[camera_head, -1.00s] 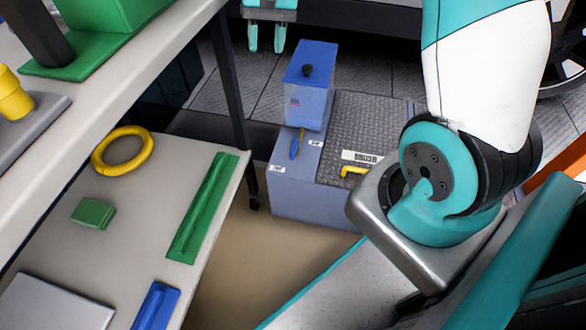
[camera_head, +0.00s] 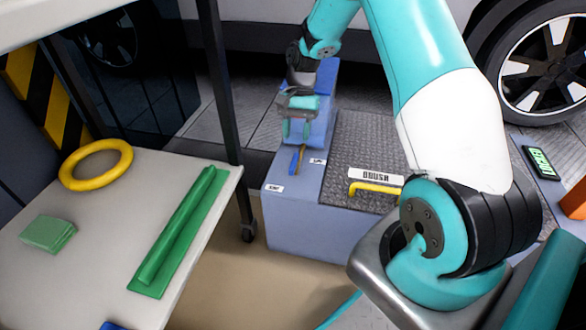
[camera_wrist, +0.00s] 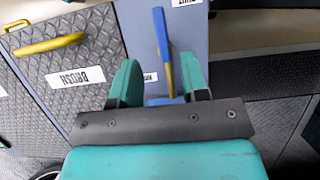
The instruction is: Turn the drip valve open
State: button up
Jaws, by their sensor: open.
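The drip valve's lever (camera_head: 295,160) is a slim blue handle with a yellow strip, on the top of a grey-blue cabinet (camera_head: 300,215). In the wrist view the blue handle (camera_wrist: 161,30) points up the picture, and its yellow part runs down between my fingers. My gripper (camera_head: 296,131) is open, its teal fingers pointing down just above and behind the lever. In the wrist view the fingers of my gripper (camera_wrist: 159,72) are on either side of the lever, with gaps. I cannot tell whether they are level with it. The valve's base is partly hidden by my gripper.
A blue tank (camera_head: 322,85) stands on the cabinet, close behind my gripper. A ridged plate (camera_head: 370,140) with a yellow handle (camera_head: 376,188) lies to the right. Small white labels (camera_head: 274,188) flank the lever. A table (camera_head: 110,215) with a yellow ring stands left.

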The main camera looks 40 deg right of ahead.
aim_at(293, 164)
jog(key=b+x, duration=0.3)
jog(key=x, duration=0.5)
jog(key=shift+f, duration=0.1)
jog(key=shift+c, duration=0.4)
grip_shut()
jog(key=shift+a, duration=0.15)
